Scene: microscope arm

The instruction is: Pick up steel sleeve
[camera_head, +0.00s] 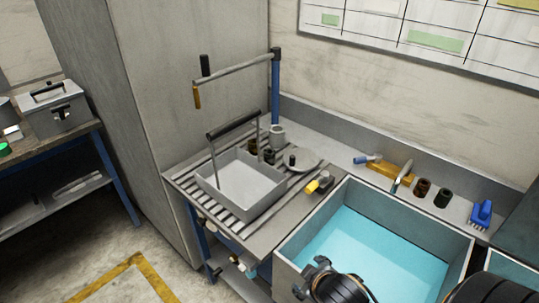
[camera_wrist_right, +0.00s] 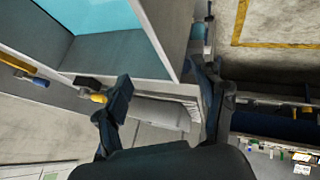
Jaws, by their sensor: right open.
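A light grey metallic cylinder (camera_head: 277,135), which looks like the steel sleeve, stands at the back of the slatted bench, behind the grey tray and near the blue post. I cannot tell the sleeve in the right wrist view. My right gripper (camera_head: 312,278) is low in the head view, at the front wall of the water tank, well apart from the sleeve. In the right wrist view its two dark fingers (camera_wrist_right: 163,92) are spread with nothing held between them. My left gripper is not in view.
The grey tray (camera_head: 240,204) with an upright handle sits on the slatted bench (camera_head: 180,178). Small dark cylinders (camera_head: 268,156) stand beside the sleeve. A yellow and black item (camera_head: 319,183) lies by the tank (camera_head: 290,268). A swing arm (camera_head: 235,70) overhangs the bench.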

